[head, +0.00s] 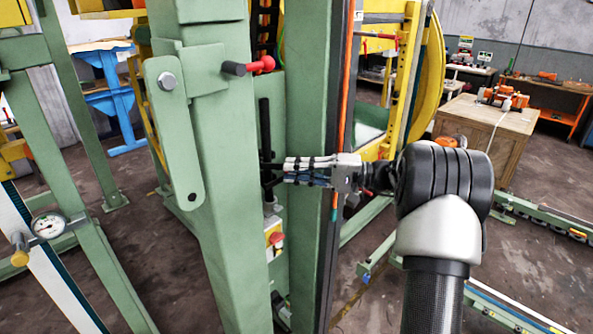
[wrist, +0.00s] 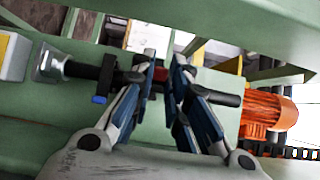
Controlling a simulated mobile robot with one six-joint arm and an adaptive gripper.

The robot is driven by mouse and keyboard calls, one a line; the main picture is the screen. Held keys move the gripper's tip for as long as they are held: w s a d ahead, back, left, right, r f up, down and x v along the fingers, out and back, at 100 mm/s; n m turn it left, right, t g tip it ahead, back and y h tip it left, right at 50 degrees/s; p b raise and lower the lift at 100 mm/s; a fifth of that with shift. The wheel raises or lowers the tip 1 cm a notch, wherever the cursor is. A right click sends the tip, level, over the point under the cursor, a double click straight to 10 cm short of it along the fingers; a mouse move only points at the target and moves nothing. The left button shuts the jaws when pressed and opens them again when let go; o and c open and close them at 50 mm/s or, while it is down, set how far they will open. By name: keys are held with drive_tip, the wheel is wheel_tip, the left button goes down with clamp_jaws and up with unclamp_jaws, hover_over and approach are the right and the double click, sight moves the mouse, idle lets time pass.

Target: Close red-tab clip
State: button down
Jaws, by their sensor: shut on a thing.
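In the wrist view, my gripper (wrist: 163,72) has its two blue-grey fingers on either side of a black bar (wrist: 228,99) that runs across a green beam. It is shut on this bar, and a small patch of red shows between the fingers, partly hidden by them; I cannot tell its full shape. In the head view my gripper (head: 272,172) reaches left between two green posts to the upright black bar (head: 265,125). Its fingertips are hard to make out there.
The right green post (head: 307,90) stands close to my gripper. An orange motor (wrist: 268,108) shows in the wrist view.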

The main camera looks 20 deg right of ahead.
drive_tip(key=c, duration=1.6)
unclamp_jaws()
drive_tip(key=shift+o, duration=0.2)
drive_tip(key=v, duration=1.2)
drive_tip(key=shift+c, duration=0.4)
